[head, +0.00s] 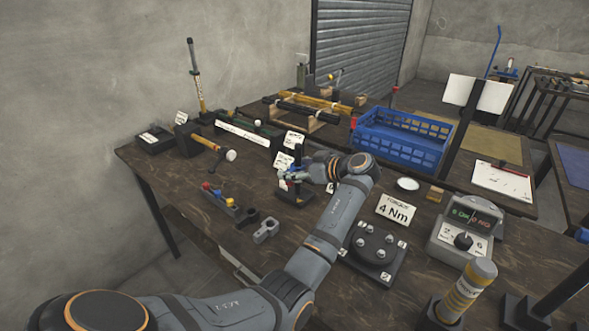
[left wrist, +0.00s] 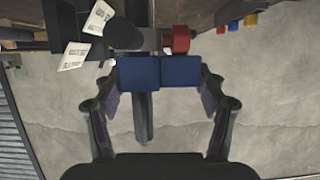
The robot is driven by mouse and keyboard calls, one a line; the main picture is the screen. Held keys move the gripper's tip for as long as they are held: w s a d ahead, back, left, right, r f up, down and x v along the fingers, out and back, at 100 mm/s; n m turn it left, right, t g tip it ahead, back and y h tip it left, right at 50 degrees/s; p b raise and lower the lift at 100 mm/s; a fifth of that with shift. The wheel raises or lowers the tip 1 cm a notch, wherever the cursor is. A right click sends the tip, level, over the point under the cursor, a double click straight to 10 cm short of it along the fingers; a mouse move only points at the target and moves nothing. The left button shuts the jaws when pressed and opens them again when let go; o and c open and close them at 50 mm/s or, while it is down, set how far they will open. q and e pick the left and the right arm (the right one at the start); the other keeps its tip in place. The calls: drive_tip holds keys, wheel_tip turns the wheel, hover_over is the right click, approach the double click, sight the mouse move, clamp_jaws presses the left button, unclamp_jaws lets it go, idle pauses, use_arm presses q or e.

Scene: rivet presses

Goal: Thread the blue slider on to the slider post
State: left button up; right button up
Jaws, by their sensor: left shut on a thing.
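A black slider post (head: 299,158) stands upright on a small dark base (head: 296,196) on the bench, left of the picture's centre. My left gripper (head: 288,177) is at the post and shut on the blue slider. In the left wrist view the blue slider (left wrist: 160,72) sits between the two fingers (left wrist: 160,90) as a dark blue block with a seam. The dark post (left wrist: 143,120) shows past the slider's lower edge in that view. I cannot tell whether the slider is around the post or only in front of it. My right gripper is out of view.
A red part (left wrist: 180,40) shows close to the slider in the left wrist view. Right of the gripper are a blue crate (head: 400,140), a torque card (head: 396,209) and a black round fixture (head: 373,250). Grey clamp parts (head: 266,230) lie in front.

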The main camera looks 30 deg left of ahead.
sight(294, 168)
use_arm(q)
drive_tip(key=shift+r+p, duration=3.15)
drive_tip(key=shift+r, duration=2)
drive_tip(key=shift+f+b, duration=0.1)
drive_tip(key=shift+b, duration=0.2)
drive_tip(key=shift+f+b, duration=3.45)
drive_tip(key=shift+f, duration=1.3)
